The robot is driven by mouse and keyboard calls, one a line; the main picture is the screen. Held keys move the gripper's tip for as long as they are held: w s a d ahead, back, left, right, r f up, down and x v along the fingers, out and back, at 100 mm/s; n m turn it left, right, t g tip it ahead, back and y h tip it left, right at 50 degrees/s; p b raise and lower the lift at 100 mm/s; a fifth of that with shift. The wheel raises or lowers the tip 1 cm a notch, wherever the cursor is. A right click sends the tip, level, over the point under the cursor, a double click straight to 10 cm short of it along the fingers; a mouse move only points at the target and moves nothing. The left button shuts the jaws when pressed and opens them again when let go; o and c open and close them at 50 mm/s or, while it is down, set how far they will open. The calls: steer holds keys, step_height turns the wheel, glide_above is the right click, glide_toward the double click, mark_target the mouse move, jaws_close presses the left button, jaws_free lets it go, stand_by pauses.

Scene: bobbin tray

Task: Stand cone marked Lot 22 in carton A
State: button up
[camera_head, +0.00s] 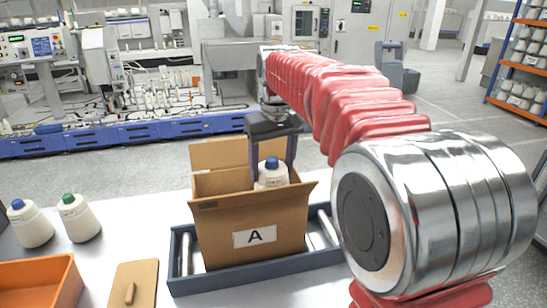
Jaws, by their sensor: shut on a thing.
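Carton A (225,222) is an open brown box with a white label reading A on its front, standing on a dark-framed roller stand. My gripper (272,172) points down over the carton, its two dark fingers on either side of a cream cone (271,184) with a blue cap. It is shut on this cone, which looks upright in the carton's mouth. The cone's lower part is hidden behind the front wall, so I cannot tell whether it touches the floor. Its small print is unreadable. Another blue-capped cone (31,226) and a green-capped cone (79,219) stand on the table at left.
The dark roller stand (187,281) rims the carton's base. An orange bin (36,283) and a tan board with a small handle (134,284) lie at front left. The white tabletop is clear between the cones and the carton. The carton's flaps stand up at the back.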

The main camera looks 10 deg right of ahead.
step_height(320, 180, down, 10)
stand_by(1.0)
steer(key=o, duration=1.8)
steer(key=r, duration=0.4)
steer(key=s+r, duration=0.1)
steer(key=r, duration=0.8)
steer(key=shift+s+d+r, duration=0.2)
steer(key=shift+s+r, duration=0.1)
